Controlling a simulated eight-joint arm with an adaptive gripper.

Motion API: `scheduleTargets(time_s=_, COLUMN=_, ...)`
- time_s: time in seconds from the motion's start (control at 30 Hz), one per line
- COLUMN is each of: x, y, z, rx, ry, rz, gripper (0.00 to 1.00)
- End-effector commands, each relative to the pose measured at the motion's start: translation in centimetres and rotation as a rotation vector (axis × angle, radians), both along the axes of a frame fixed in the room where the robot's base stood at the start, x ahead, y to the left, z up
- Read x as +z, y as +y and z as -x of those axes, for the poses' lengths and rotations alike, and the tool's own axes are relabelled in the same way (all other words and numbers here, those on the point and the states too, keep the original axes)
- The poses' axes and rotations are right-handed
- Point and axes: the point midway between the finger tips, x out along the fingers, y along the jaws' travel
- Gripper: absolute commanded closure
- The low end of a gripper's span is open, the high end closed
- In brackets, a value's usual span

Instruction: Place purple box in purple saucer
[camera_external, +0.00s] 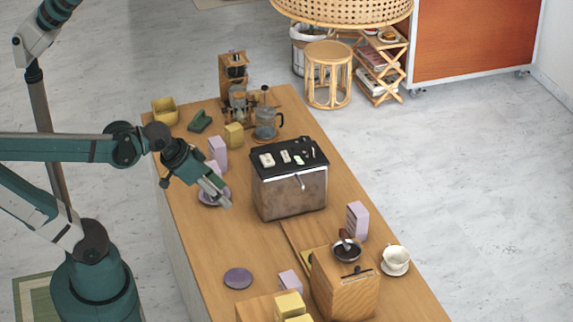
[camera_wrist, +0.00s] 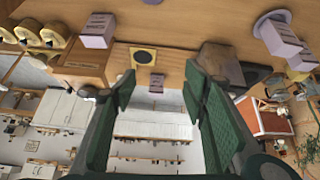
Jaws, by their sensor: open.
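My gripper (camera_external: 222,199) is open and empty above the counter, its fingers overlapping a purple saucer (camera_external: 204,201) in the external view. Its open fingers frame the wrist view (camera_wrist: 160,92). Another purple saucer (camera_external: 238,278) lies bare near the front left edge. Pale purple boxes stand on the counter: a tall one (camera_external: 218,150) behind the gripper, one partly hidden (camera_external: 212,167) in front of it, one (camera_external: 357,218) at the right and a small one (camera_external: 289,281) at the front. In the wrist view a purple box (camera_wrist: 276,40) overlaps a saucer (camera_wrist: 264,17); I cannot tell whether it touches it.
A black-topped coffee machine (camera_external: 290,192) stands right of my gripper. A wooden grinder (camera_external: 345,292) and a white cup (camera_external: 396,257) are at the front right. Yellow boxes (camera_external: 234,134) and a glass pot (camera_external: 266,124) stand at the back. The counter around the front saucer is mostly clear.

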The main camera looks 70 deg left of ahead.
Motion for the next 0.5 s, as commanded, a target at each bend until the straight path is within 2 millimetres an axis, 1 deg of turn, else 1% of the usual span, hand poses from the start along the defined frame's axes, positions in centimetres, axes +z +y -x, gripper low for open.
scheduleTargets(time_s=0.1, x=-0.1, y=-1.1, z=0.8, rx=-0.053, ry=-0.025, rz=-0.021, gripper=0.56)
scheduleTargets(time_s=0.2, x=0.0, y=-1.6, z=1.2, rx=-0.078, ry=-0.038, rz=-0.031, gripper=0.56)
scheduleTargets(time_s=0.5, x=0.0, y=-1.9, z=1.4, rx=-0.096, ry=-0.048, rz=-0.041, gripper=0.56)
